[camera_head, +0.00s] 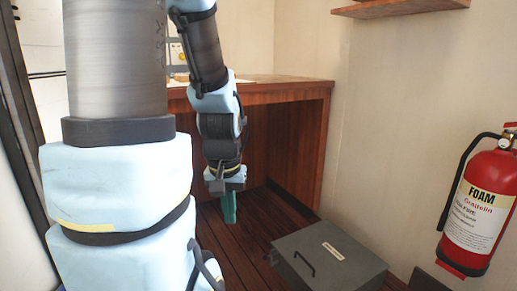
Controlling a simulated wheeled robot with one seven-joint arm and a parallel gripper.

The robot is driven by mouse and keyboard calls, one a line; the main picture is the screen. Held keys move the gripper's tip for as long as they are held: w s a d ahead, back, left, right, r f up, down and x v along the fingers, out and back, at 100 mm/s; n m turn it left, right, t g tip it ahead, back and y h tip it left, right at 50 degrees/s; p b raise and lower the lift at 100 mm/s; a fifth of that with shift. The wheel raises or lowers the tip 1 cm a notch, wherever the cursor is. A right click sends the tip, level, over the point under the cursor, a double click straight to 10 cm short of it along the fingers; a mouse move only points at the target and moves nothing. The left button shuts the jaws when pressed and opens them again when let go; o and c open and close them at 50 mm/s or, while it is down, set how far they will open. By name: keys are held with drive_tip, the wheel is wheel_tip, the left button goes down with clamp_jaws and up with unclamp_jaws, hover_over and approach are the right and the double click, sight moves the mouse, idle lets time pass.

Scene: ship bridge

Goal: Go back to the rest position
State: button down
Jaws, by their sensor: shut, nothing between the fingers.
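My gripper (229,208) hangs at the end of my arm in the middle of the head view, pointing down. It is in front of the opening under the wooden desk and above the plank floor. Its teal fingers are together, with nothing seen between them. My arm's large upper links fill the left of the view and hide what is behind them.
A wooden desk (290,90) stands behind my arm. A grey metal box (325,262) with a handle sits on the floor at lower right. A red foam extinguisher (478,212) hangs at the right wall. A wooden shelf (395,7) is above. Dark plank floor (245,245) shows between.

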wheel_tip(320, 180, up, 31)
drive_tip(key=p, duration=3.1)
drive_tip(key=shift+r, duration=0.15)
drive_tip(key=shift+s, duration=0.1)
